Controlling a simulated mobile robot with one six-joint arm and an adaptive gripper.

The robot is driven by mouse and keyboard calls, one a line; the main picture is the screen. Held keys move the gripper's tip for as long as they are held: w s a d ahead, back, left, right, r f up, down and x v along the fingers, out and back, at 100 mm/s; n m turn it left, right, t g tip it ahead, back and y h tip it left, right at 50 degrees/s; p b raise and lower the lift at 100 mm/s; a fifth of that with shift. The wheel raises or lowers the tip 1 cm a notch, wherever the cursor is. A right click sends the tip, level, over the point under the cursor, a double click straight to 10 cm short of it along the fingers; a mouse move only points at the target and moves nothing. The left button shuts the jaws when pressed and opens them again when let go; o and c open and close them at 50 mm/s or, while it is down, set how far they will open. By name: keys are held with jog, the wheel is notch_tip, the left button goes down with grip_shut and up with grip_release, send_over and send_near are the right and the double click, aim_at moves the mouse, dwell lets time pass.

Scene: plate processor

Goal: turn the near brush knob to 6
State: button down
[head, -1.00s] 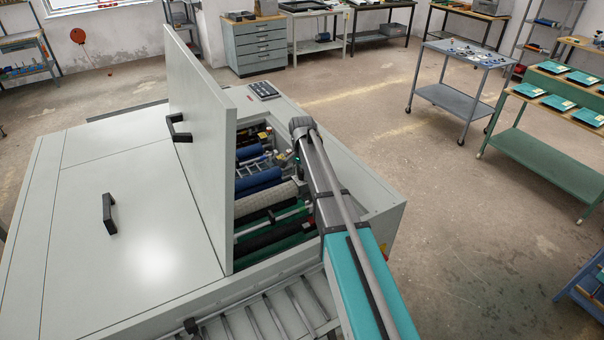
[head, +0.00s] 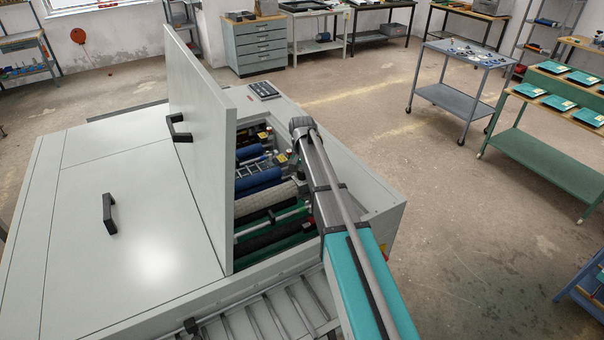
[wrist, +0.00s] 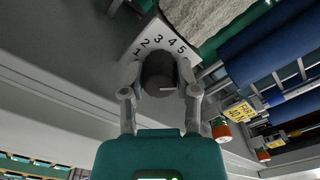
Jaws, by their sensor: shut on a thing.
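In the wrist view the dark round brush knob (wrist: 158,80) sits between the two fingers of my gripper (wrist: 161,72), which is shut on it. A short white mark on the knob's face points to the right in that view. A white scale plate (wrist: 152,34) behind the knob shows the numbers 1 to 5. No 6 is visible; the right finger covers part of the plate's edge. In the head view my arm reaches into the open machine (head: 340,168), and its links hide the knob and fingers.
The raised grey cover (head: 200,150) stands left of my arm. Blue rollers (head: 258,181) and a grey textured roller (head: 266,203) lie inside the opening. In the wrist view a yellow label (wrist: 239,110) and a red-and-white knob (wrist: 221,130) are right of my gripper.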

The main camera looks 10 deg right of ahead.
jog(key=shift+c, duration=1.8)
grip_release()
jog(key=shift+m, duration=0.4)
